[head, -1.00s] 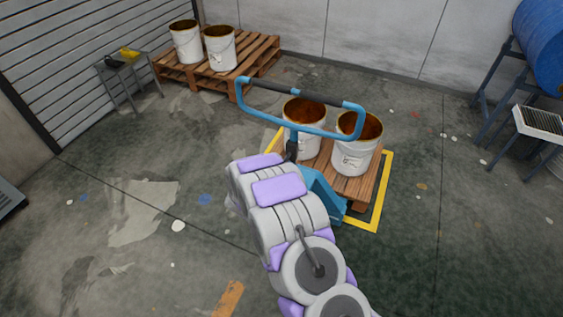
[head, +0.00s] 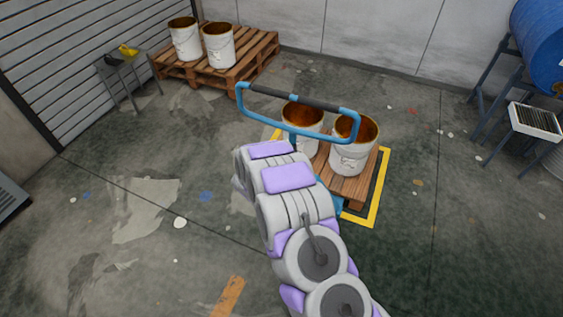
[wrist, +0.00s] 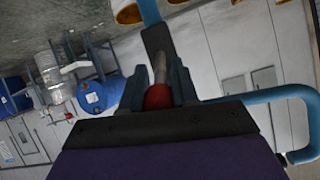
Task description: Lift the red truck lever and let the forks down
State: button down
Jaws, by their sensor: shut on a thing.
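The red truck lever (wrist: 157,97) shows as a round red knob on a grey rod between my fingers in the wrist view. My gripper (wrist: 157,80) is shut on it, one dark finger on each side. The blue truck handle (head: 297,131) is a loop with a dark grip bar, standing above my arm's end in the head view. Part of the loop also shows in the wrist view (wrist: 288,93). In the head view my arm hides the gripper, the lever and most of the blue truck body. The forks are hidden under the loaded pallet (head: 347,190).
Two open white buckets (head: 352,160) stand on that pallet, inside a yellow floor outline (head: 379,187). Another pallet (head: 257,52) with two buckets stands at the back left, beside a small table (head: 118,62). A blue drum (head: 543,45) is on a rack at right.

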jog(key=c, duration=0.9)
grip_release()
jog(key=shift+a, duration=0.1)
jog(key=shift+o, duration=0.2)
jog(key=shift+r, duration=0.1)
jog(key=p+v, duration=0.1)
jog(key=v, duration=1.6)
jog(key=shift+a, duration=0.1)
